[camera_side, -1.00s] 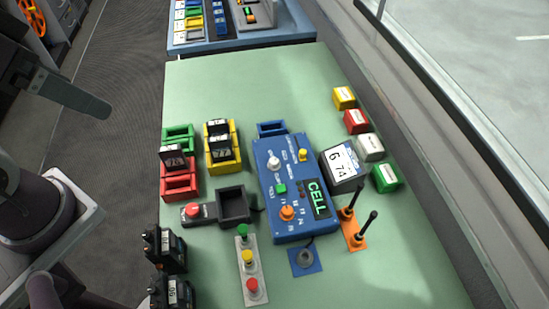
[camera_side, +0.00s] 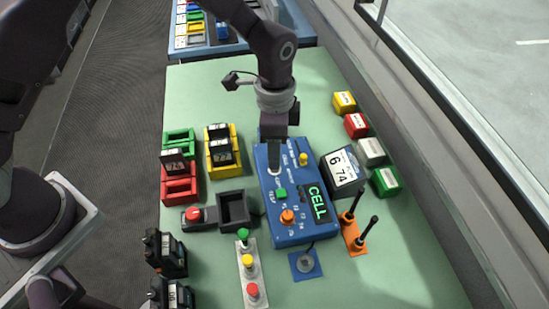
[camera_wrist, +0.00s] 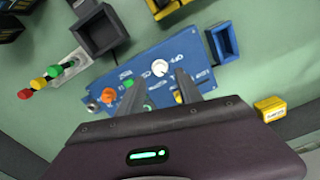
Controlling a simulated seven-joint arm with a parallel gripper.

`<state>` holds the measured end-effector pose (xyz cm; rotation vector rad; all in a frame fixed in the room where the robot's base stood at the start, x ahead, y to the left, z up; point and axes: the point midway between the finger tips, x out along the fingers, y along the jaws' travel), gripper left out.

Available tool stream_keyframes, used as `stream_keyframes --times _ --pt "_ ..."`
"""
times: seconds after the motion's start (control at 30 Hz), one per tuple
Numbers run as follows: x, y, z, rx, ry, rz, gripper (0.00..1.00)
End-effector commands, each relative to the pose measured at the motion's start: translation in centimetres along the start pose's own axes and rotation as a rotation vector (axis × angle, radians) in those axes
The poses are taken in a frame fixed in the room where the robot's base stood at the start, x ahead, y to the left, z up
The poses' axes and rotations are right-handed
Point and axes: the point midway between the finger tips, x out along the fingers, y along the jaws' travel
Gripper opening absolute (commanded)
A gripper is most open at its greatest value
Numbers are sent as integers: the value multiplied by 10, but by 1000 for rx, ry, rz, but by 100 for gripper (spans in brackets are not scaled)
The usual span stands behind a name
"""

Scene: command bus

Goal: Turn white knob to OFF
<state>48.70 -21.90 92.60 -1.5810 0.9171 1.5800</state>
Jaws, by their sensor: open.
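The blue control panel (camera_side: 283,237) lies on the green table, with a lit green CELL display (camera_side: 317,203). The white knob (camera_wrist: 160,68) shows on the panel in the wrist view, with white lettering beside it. In the side view my gripper hides the knob. My gripper (camera_side: 273,168) points down over the panel's upper left part. In the wrist view its two fingers (camera_wrist: 159,82) are apart, with the knob in line with the gap just past the tips. The fingers look empty. I cannot tell whether they touch the knob.
A yellow knob (camera_side: 303,159), a green button (camera_side: 281,193) and an orange knob (camera_side: 287,216) sit on the same panel. A white numbered box (camera_side: 343,170) and orange-based levers (camera_side: 354,233) stand right. A black tray (camera_side: 234,209) is left. Bare table lies at the lower right.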

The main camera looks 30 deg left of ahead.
Motion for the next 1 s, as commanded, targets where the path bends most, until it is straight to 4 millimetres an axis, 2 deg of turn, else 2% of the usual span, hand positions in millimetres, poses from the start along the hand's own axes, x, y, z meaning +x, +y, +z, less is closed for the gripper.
stream_keyframes --times 0.1,0.2,0.5,0.57,0.73,1.0 --pt "23 1 2 -1 -4 2 42" --pt "36 0 1 -2 -2 2 42" --pt "43 0 1 -3 0 0 42" --pt "43 0 1 -3 0 0 34" --pt "43 0 1 -4 0 0 1" --pt "42 0 1 -12 0 0 0"
